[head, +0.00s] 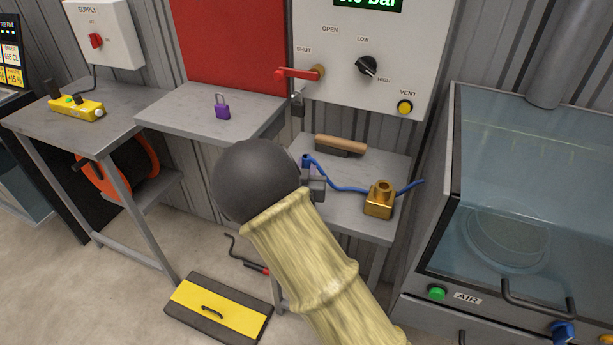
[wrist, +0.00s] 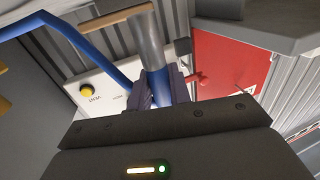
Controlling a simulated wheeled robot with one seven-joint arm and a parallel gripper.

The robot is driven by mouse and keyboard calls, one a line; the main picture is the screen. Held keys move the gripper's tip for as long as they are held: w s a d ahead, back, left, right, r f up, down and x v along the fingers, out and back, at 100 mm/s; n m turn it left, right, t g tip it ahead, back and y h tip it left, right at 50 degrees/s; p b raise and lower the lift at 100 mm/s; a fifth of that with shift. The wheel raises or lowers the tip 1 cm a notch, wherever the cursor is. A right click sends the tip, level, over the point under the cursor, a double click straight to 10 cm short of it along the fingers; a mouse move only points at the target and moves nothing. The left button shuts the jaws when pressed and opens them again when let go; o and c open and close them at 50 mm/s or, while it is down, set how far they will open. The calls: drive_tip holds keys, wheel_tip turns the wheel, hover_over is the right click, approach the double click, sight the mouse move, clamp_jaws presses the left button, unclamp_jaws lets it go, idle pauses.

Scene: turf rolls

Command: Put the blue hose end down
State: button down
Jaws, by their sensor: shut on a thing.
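The blue hose end (head: 307,160) shows in the head view at the tip of my gripper (head: 313,182), over the left part of a small grey shelf (head: 345,222). My dark ball-shaped wrist and pale-sleeved arm hide part of the gripper. In the wrist view, my gripper (wrist: 160,88) is shut on the blue hose end (wrist: 159,84), with a grey metal cylinder (wrist: 151,42) beyond it. I cannot tell whether the hose end touches the shelf.
A wooden-handled tool (head: 341,145) lies at the shelf's back. The control panel (head: 350,90) with a red lever (head: 297,74) is above. A glass cabinet (head: 520,190) stands right. A purple padlock (head: 222,107) sits on the table to the left. The shelf's front middle looks clear.

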drive_tip(key=shift+f, duration=1.7)
drive_tip(key=shift+f, duration=0.15)
drive_tip(key=c, duration=1.3)
unclamp_jaws()
drive_tip(key=shift+r, duration=0.2)
drive_tip(key=s+a+b, duration=0.1)
drive_tip(key=s, duration=1.1)
drive_tip(key=shift+f, duration=0.1)
